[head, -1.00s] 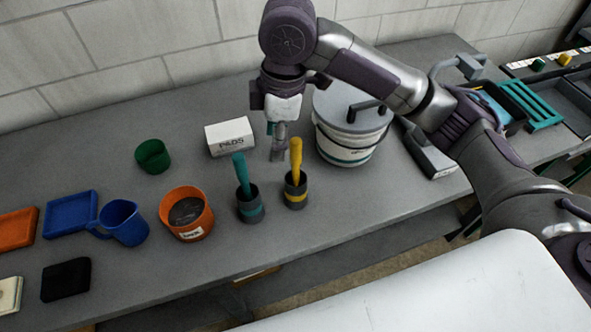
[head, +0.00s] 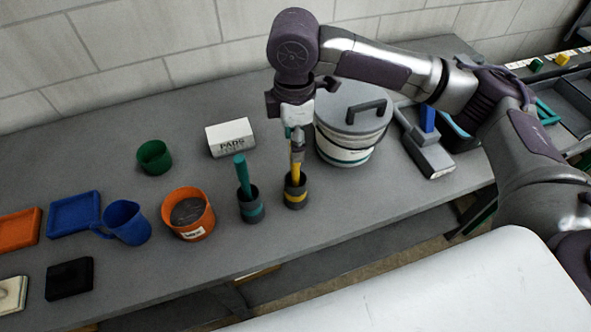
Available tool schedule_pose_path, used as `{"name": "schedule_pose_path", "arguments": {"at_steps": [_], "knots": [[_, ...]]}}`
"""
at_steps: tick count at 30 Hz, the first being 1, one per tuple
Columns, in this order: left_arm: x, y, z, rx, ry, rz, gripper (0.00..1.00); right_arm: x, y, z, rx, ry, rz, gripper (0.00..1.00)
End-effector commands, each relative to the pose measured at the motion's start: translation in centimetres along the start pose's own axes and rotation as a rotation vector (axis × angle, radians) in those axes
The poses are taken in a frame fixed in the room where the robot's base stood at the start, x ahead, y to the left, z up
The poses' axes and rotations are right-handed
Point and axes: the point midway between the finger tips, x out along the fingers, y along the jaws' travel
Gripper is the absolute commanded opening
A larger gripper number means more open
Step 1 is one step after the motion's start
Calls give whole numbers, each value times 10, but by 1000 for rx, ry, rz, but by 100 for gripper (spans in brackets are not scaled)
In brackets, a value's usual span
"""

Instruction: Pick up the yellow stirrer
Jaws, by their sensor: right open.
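The yellow stirrer (head: 295,176) stands upright in a dark cup with a yellow band (head: 296,194) on the grey bench. My right gripper (head: 297,158) points down at the top of the stirrer and hides its upper end. The gripper is open, with its fingers at the handle; whether they touch it I cannot tell. A teal stirrer (head: 242,174) leans in a similar dark cup with a teal band (head: 251,208), just left of the yellow one. My left gripper is not in view.
A lidded white bucket (head: 350,135) stands close right of the gripper. A white PADS box (head: 231,138) lies behind the cups. An orange tub (head: 188,213), blue mug (head: 124,223) and green cup (head: 154,157) stand left. The bench in front of the cups is clear.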

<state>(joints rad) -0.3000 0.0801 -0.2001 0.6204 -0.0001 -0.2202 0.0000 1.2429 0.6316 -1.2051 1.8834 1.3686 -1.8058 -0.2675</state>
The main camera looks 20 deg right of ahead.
Motion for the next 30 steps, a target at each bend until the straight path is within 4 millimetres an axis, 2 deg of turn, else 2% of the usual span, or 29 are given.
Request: {"name": "schedule_pose_path", "arguments": {"at_steps": [5,9,18,27,30], "knots": [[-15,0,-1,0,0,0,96,24,-8,2,-1,-3,-4,54],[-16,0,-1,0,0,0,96,42,-7,2,1,-2,-2,54],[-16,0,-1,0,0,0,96,47,-7,1,-1,-1,0,52],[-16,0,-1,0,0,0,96,47,-7,1,-1,-1,0,2],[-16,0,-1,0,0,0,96,47,-6,1,-1,-1,0,0]]}}
